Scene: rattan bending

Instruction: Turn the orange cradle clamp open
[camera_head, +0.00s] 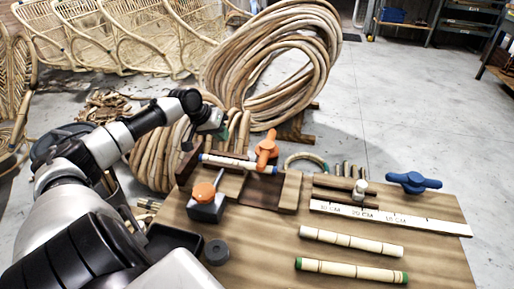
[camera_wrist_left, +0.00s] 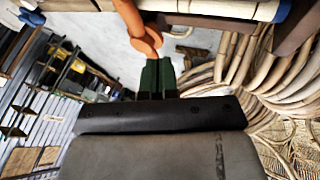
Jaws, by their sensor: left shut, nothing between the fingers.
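The orange cradle clamp (camera_head: 266,148) stands on the wooden cradle (camera_head: 290,190), its handle across a pale rattan rod (camera_head: 228,161) with blue ends. My left gripper (camera_head: 221,132) is to the left of the clamp in the head view, past the back edge of the bench. In the left wrist view its dark green fingers (camera_wrist_left: 157,76) are shut and empty. The orange clamp (camera_wrist_left: 140,30) shows just beyond their tips there; I cannot tell whether they touch. My right gripper is not in view.
On the bench (camera_head: 260,250) are a grey block with an orange knob (camera_head: 205,193), a black puck (camera_head: 217,252), a white ruler (camera_head: 385,214), a blue clamp handle (camera_head: 413,181) and two loose rattan rods (camera_head: 350,241). A large rattan coil (camera_head: 285,60) stands behind.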

